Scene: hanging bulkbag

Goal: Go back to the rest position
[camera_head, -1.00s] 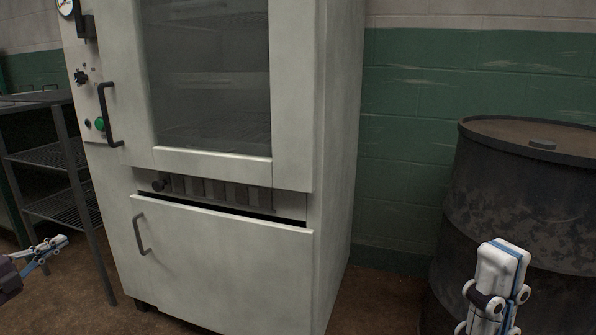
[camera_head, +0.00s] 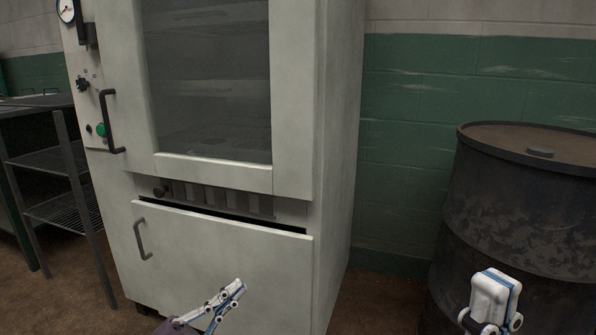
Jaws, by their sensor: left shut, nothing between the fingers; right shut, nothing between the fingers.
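My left gripper (camera_head: 226,295) shows low in the middle of the head view, in front of the lower door of a white cabinet. It is shut and empty, its fingers pointing up and to the right. My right gripper (camera_head: 493,296) shows at the bottom right, in front of a dark drum. It is shut and empty, and its lower part is cut off by the picture's edge. No hanging bag is in view.
The tall white cabinet (camera_head: 338,170) has a glass upper door and a slightly gapped lower door (camera_head: 225,255) with dark handles. A rusty dark drum (camera_head: 520,205) stands at right. A metal rack (camera_head: 55,158) stands at left. Brown floor shows between cabinet and drum.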

